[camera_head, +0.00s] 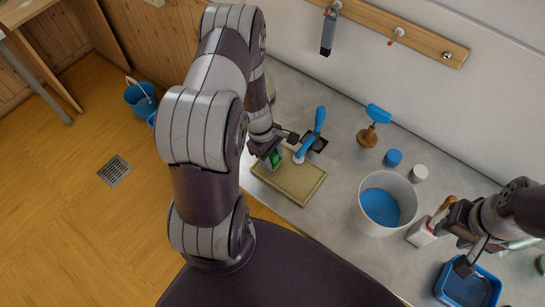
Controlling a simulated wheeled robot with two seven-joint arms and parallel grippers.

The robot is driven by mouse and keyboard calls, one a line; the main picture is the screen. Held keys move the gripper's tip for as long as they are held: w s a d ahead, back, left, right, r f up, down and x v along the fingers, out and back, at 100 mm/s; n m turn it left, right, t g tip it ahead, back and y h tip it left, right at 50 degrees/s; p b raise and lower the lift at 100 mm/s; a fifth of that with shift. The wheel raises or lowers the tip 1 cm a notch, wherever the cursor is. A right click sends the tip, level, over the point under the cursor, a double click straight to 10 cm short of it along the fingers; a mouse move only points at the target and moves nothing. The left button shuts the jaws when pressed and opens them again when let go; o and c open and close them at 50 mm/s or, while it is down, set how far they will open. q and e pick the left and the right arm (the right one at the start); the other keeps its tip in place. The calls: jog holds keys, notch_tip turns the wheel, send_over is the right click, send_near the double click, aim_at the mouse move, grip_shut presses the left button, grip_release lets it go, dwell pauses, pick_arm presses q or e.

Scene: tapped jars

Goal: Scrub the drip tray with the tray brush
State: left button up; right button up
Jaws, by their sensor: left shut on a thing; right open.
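The drip tray seems to be the beige rectangular tray (302,190) on the grey counter, in front of my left gripper. My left gripper (279,147) is low over the tray's far left corner and shut on a small green thing (275,160), mostly hidden by the fingers. I cannot tell for sure whether this is the tray brush, or whether it touches the tray. My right gripper (456,243) is open and empty, at the right over the counter.
A white tub with blue contents (381,207) stands right of the tray. Behind it are a blue cap (393,157), a white cap (420,173) and a blue-topped brown stand (368,136). A white container (420,233) and a blue basin (468,289) are near my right gripper.

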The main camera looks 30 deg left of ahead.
pick_arm(q)
notch_tip(320, 180, up, 7)
jog(key=p, duration=0.5)
jog(key=shift+f, duration=0.25)
